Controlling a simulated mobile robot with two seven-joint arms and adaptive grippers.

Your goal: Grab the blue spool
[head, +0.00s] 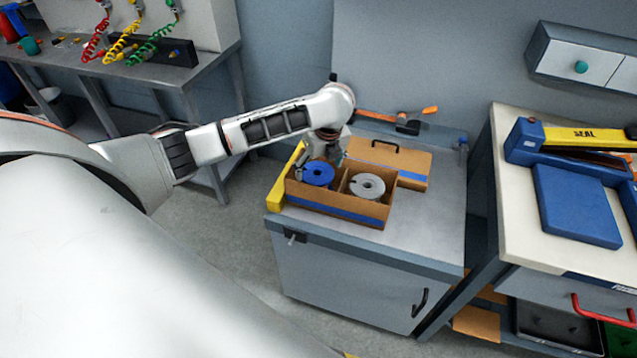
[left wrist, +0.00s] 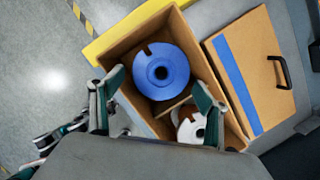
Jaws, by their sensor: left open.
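The blue spool (head: 318,174) sits in the left compartment of an open cardboard box (head: 337,204) on the grey cabinet. A grey-white spool (head: 367,186) sits in the right compartment. My left gripper (head: 322,152) is over the back of the box, close to the blue spool. In the left wrist view the gripper (left wrist: 155,100) is open, with its fingers apart below the blue spool (left wrist: 161,71) in the picture. Nothing is between the fingertips. The white spool (left wrist: 192,128) is partly hidden by one finger. My right gripper is not in view.
A cardboard lid (head: 388,162) with a black handle lies behind the box. A yellow bar (head: 284,180) runs along the box's left side. An orange-handled tool (head: 408,124) lies at the back. The cabinet top (head: 432,215) is clear to the right.

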